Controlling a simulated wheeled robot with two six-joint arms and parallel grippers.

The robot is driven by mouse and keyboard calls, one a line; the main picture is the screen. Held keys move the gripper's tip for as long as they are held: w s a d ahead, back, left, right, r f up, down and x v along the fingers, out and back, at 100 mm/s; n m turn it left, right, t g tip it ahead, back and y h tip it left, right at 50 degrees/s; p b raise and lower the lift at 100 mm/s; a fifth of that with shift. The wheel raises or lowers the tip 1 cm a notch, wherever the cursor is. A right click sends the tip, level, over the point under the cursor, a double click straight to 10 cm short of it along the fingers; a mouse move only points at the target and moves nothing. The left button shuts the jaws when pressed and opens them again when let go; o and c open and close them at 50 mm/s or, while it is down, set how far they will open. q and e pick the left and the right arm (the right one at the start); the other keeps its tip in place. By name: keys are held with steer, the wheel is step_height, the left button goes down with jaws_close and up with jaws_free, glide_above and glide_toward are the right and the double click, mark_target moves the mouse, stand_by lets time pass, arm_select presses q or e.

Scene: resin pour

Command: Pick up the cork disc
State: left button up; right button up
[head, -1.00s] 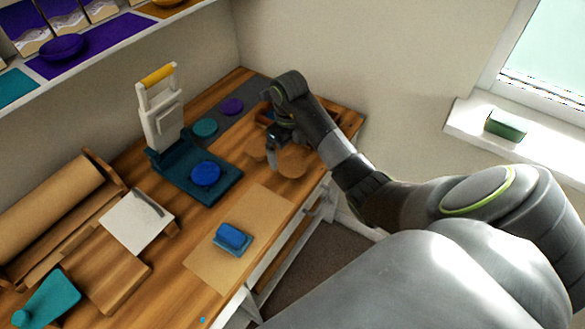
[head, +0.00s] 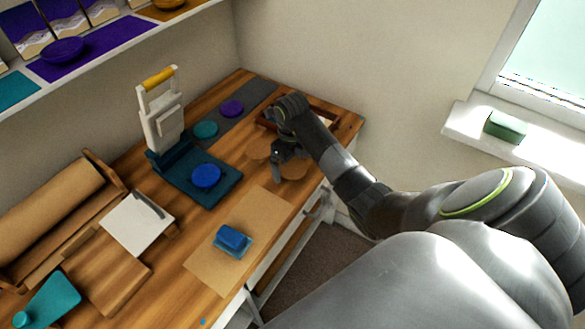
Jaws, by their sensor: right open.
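Two round brown discs, which look like cork, lie on the wooden workbench at its far right end. One disc (head: 258,148) shows to the left of my right gripper. The other disc (head: 294,169) is partly covered by the gripper. My right gripper (head: 279,172) is open and points down at the near disc, its fingers close to the disc's left edge. I cannot tell whether the fingers touch it. My left gripper is not in view.
A teal press (head: 217,189) with a blue disc stands left of the discs. A grey mat (head: 220,122) holds teal and purple discs. A reddish-brown tray (head: 327,116) lies behind my gripper. A brown paper sheet (head: 205,263) carries a blue block.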

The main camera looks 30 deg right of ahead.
steer(key=shift+f, duration=0.1)
steer(key=c, duration=1)
steer(key=shift+c, duration=0.2)
steer(key=shift+r+p, duration=0.3)
steer(key=shift+r, duration=0.15)
step_height(320, 180, up, 4)
steer(key=shift+w+f, duration=0.1)
step_height(320, 180, up, 4)
steer(key=p, duration=0.3)
steer(key=b, duration=0.6)
glide_above(292, 167)
step_height(292, 167, down, 5)
steer(key=shift+f, duration=1.7)
